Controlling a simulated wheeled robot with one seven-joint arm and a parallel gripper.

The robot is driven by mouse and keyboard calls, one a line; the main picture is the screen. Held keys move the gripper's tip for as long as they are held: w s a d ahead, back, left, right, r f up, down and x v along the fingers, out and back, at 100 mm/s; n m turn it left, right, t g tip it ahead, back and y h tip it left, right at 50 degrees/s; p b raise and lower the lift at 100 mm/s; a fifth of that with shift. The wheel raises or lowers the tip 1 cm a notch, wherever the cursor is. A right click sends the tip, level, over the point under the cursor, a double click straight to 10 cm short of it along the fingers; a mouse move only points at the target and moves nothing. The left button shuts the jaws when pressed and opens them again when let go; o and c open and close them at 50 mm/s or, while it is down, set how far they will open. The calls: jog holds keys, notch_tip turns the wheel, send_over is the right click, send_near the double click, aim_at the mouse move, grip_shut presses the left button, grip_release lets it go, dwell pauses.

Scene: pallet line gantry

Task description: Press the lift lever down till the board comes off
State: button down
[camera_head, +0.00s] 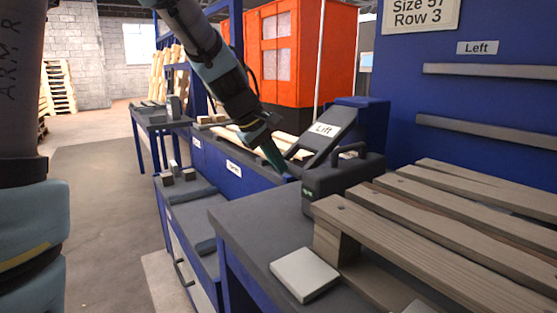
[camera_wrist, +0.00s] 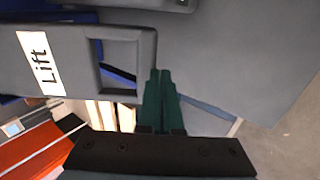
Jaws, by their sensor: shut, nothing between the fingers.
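The lift lever (camera_head: 333,133) is a dark grey plate with a white "Lift" label, tilted up at the line's far side in the head view. In the wrist view the lift lever (camera_wrist: 75,45) shows its label and a rectangular opening near its end. My gripper (camera_head: 277,163) is shut and empty, pointing down just left of the lever. In the wrist view my gripper's green fingertips (camera_wrist: 160,73) are beside the lever's end; I cannot tell if they touch. Pale boards (camera_head: 228,132) lie behind my gripper, partly hidden by it.
A wooden pallet (camera_head: 440,220) lies on the grey table at right, with a dark toolbox-like case (camera_head: 340,180) beside it. A small light block (camera_head: 304,274) is on the table's near edge. Blue framing stands behind. Open floor (camera_head: 100,210) is at left.

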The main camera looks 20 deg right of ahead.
jog(key=a+f+v, duration=0.1)
jog(key=v, duration=0.8)
jog(key=shift+a+r, duration=0.2)
jog(key=shift+a, duration=0.35)
jog(key=s+a+f+m+y, duration=0.2)
jog(key=a+f+y, duration=0.1)
jog(key=a+f, duration=0.8)
jog(key=s+a+f+m+y, duration=0.1)
jog(key=s+a+f+y, duration=0.2)
jog(key=a+f, duration=0.9)
jog(key=a+r+p, duration=0.1)
jog(key=r+p, duration=0.6)
jog(key=r, duration=0.2)
jog(key=a+r+p, duration=0.2)
jog(key=r+p, duration=0.6)
jog(key=r, duration=0.2)
jog(key=shift+a+r+p, duration=0.2)
jog(key=shift+a+p, duration=0.1)
